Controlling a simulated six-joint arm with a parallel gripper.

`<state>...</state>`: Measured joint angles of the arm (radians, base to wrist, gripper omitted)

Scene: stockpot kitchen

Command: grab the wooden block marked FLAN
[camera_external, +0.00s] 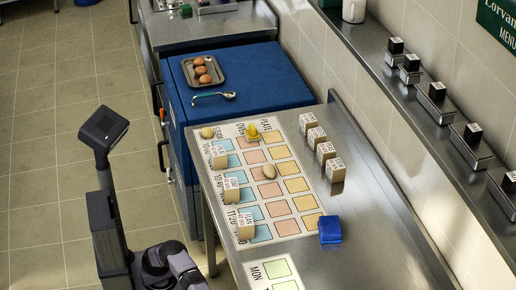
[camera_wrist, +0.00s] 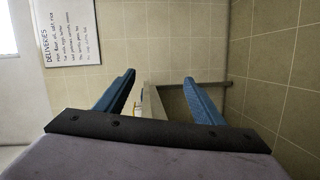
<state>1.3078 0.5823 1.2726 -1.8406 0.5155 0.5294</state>
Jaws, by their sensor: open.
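The wooden block marked FLAN (camera_external: 245,225) stands upright at the lower left of the printed chart (camera_external: 286,227) on the steel counter, near the counter's left edge, in the external view. My gripper (camera_wrist: 160,77) shows in the wrist view with its two blue fingers spread apart and nothing held between them. The wrist view faces a tiled wall, and the FLAN block cannot be made out there. In the external view my arm is at the bottom left, to the left of the counter, and my fingers cannot be made out.
Two other labelled blocks (camera_external: 230,190) (camera_external: 218,157) stand farther back along the chart's left column. Several more blocks (camera_external: 325,152) line its right side.

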